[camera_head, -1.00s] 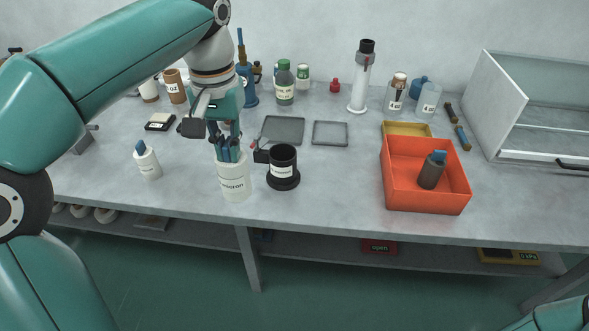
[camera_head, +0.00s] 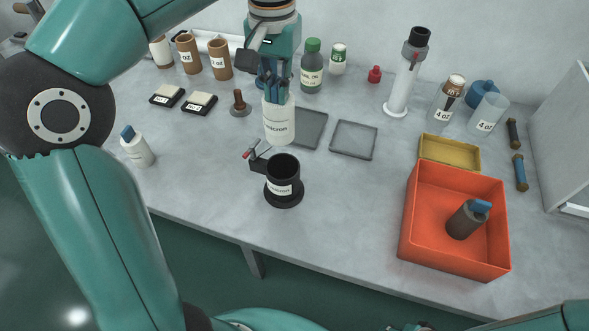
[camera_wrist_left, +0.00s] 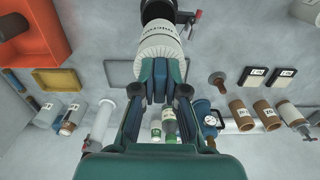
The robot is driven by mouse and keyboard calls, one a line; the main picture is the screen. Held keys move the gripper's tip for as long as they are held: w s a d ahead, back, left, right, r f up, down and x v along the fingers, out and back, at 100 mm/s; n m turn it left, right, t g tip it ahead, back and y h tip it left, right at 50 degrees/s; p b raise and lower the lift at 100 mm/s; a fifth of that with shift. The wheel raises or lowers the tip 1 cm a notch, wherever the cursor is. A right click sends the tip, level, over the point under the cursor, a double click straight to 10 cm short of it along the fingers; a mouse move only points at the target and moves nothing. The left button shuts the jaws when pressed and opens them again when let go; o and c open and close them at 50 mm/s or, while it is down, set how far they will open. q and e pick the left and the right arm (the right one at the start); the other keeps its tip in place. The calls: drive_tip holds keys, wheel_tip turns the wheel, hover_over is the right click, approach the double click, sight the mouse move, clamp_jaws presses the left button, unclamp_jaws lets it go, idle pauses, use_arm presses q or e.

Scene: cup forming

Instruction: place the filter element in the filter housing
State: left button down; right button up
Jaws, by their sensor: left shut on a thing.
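The filter element (camera_head: 279,122) is a white labelled cylinder, upright in the head view. My left gripper (camera_head: 275,82) is shut on its top end and holds it up. The filter housing (camera_head: 284,188) is a black labelled cup on a round black base, with a side clamp carrying a red tip. In the head view the element appears just above and behind the housing's open mouth, apart from it. In the left wrist view the element (camera_wrist_left: 160,45) extends from the gripper fingers (camera_wrist_left: 161,80), with the black housing (camera_wrist_left: 158,10) beyond it, partly cut off.
An orange bin (camera_head: 454,256) with a dark bottle inside stands right of the housing. A flat grey tray (camera_head: 354,140) lies behind, and a white bottle (camera_head: 137,149) stands at left. Bottles and jars line the back. The bench around the housing is clear.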

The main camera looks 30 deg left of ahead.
sight(281, 145)
use_arm(q)
wheel_tip(281, 145, down, 14)
drive_tip(key=shift+d+f+b, duration=0.1)
drive_tip(key=shift+f+b, duration=0.15)
drive_tip(key=shift+b, duration=0.3)
drive_tip(key=shift+f, duration=2.55)
drive_tip(key=shift+s+d+f+b, duration=0.2)
drive_tip(key=shift+s+f+b, duration=0.1)
drive_tip(key=shift+f+b, duration=0.35)
drive_tip(key=c, duration=1.3)
unclamp_jaws()
drive_tip(key=shift+f, duration=0.1)
drive_tip(key=shift+o, duration=0.5)
drive_tip(key=shift+w+a+f, duration=0.1)
drive_tip(key=shift+w+a, duration=0.05)
drive_tip(key=shift+w, duration=0.1)
